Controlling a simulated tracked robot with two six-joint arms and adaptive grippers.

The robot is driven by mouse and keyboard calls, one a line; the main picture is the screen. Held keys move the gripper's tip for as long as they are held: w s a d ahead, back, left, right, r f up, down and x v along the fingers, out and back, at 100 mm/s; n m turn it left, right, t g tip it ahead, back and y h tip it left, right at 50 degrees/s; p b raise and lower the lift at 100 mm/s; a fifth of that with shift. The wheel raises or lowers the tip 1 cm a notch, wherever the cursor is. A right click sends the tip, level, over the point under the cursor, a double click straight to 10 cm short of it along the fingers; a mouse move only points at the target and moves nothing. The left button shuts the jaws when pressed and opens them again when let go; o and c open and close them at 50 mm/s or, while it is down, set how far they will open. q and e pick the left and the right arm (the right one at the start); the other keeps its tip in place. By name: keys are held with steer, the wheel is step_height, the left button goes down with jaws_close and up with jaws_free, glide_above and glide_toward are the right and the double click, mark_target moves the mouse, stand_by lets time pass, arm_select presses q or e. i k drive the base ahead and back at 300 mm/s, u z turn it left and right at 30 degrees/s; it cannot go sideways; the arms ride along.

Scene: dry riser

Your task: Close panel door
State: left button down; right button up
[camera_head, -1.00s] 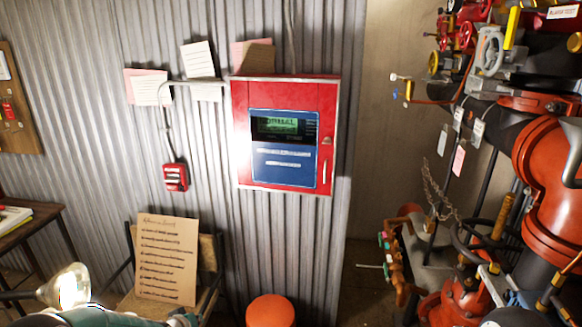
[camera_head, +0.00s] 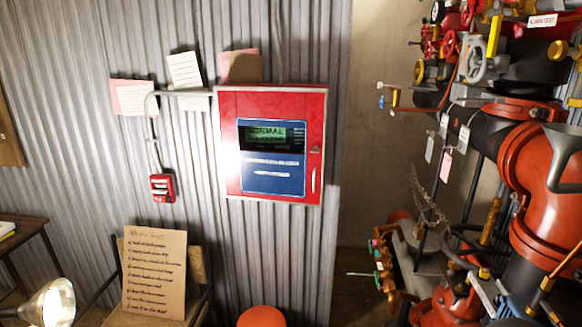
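The red alarm panel (camera_head: 229,130) hangs on the corrugated metal wall, a little left of the picture's middle. Its red door looks flush with the silver-edged frame. A blue control face with a lit green display (camera_head: 268,137) shows in the door. A silver handle (camera_head: 314,180) and a small latch above it are on the door's right side. Neither of my grippers shows in the head view, so nothing is seen touching the panel.
A small red call point (camera_head: 162,187) is on the wall left of the panel. A chair bears a handwritten list (camera_head: 154,273). A lamp (camera_head: 54,303) is at lower left. Red pipes and valves (camera_head: 535,180) crowd the right side. An orange round-topped object (camera_head: 262,317) stands below the panel.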

mark_target(293, 178)
steer(key=i, duration=1.1)
steer(key=z, duration=0.3)
